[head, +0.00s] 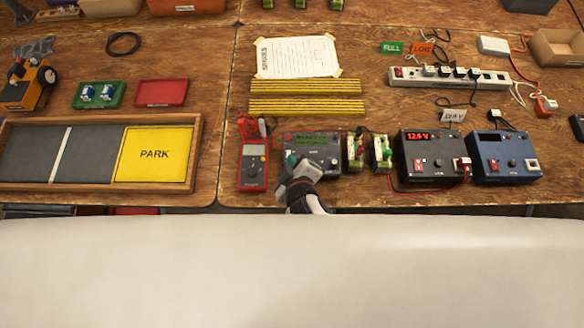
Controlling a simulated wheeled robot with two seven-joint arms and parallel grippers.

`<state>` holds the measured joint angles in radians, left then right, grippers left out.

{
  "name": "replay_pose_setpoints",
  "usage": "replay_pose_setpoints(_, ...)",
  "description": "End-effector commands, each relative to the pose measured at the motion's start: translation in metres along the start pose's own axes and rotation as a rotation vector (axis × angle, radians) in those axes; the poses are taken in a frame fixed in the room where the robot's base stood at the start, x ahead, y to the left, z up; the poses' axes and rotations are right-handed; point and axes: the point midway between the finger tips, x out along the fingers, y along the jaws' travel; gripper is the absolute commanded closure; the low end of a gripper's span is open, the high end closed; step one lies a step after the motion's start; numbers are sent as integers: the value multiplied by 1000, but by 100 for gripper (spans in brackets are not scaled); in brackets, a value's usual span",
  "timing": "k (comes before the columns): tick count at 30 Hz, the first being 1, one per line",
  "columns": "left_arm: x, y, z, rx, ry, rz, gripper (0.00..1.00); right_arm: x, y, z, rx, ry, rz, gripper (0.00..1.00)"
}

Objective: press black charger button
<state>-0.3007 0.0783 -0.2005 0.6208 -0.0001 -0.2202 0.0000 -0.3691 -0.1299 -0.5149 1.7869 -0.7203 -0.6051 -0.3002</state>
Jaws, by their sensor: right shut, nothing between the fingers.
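A black charger (328,154) with a lit green text screen stands near the front edge of the right-hand table. My right gripper (292,160) is shut and empty, over the left front part of its face. It hides the controls there, and I cannot tell whether the fingertips touch the charger. A second black box (431,172), with a red number display, stands further right. It has a red-and-white switch and a knob on its front. My left gripper is not in view.
A red multimeter (253,167) stands close left of the charger. Green battery packs (380,152) stand close on its right. A blue box (507,169) and a power strip (450,77) are further right. Yellow rulers (305,87) lie behind the charger. A PARK tray (100,191) is far left.

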Motion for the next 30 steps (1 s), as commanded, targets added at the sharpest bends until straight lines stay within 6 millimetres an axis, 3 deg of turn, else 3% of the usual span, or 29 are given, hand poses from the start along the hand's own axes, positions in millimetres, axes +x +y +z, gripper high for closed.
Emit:
replay_pose_setpoints(13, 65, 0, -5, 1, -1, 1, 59, 44, 33, -33, 0, -1, 0, 100)
replay_pose_setpoints(20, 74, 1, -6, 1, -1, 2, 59, 56, 41, -41, 0, 1, 1, 100)
replay_pose_setpoints(30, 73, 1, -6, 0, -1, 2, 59, 57, 41, -41, 0, 1, 0, 100)
